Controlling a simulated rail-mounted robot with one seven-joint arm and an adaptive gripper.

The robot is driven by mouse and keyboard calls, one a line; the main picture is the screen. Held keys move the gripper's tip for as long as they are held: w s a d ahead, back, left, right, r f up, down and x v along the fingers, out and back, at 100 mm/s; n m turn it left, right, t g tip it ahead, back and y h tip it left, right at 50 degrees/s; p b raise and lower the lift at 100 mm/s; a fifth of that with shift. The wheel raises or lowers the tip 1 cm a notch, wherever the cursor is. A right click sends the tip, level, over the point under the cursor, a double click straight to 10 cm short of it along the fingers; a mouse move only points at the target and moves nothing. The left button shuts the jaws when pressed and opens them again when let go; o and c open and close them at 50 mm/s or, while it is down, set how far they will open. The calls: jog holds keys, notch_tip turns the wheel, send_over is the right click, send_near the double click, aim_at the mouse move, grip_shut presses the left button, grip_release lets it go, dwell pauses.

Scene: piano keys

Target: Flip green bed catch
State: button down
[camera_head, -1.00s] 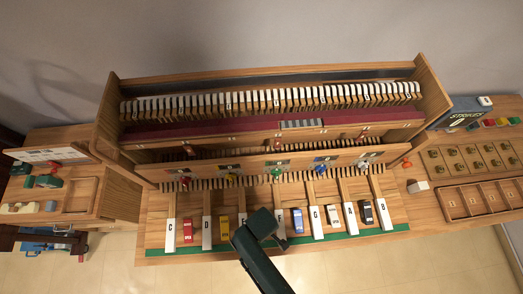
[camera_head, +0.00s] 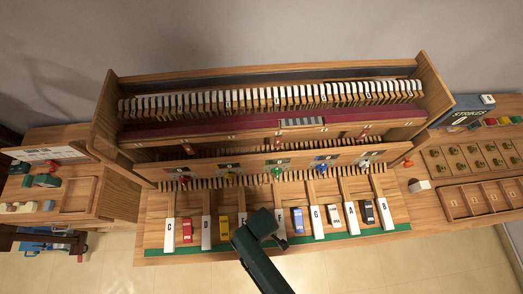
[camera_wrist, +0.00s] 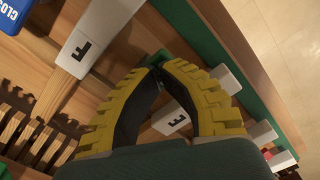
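My gripper (camera_wrist: 156,74) points down at the front of the key bed. Its two yellow-ribbed fingers meet at the tips, with nothing clearly held between them. In the head view my gripper (camera_head: 282,242) is over the front ends of the E and F keys. A small dark green piece (camera_wrist: 149,60) shows just beside the fingertips in the wrist view; it may be the green bed catch, mostly hidden by the fingers. In the head view my gripper covers that spot. A green knob (camera_head: 277,171) stands on the rail behind the keys.
White lettered keys, such as F (camera_wrist: 82,47), lie on both sides. Colored blocks sit between keys: red (camera_head: 187,230), yellow (camera_head: 224,228) and blue (camera_head: 297,220); the blue one (camera_wrist: 17,14) is lettered. A green strip (camera_head: 350,235) runs along the front edge.

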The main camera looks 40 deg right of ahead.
jog(key=shift+f, duration=0.4)
notch_tip(320, 180, up, 7)
jog(key=p, duration=0.7)
jog(key=shift+r, duration=0.15)
dwell(0.4)
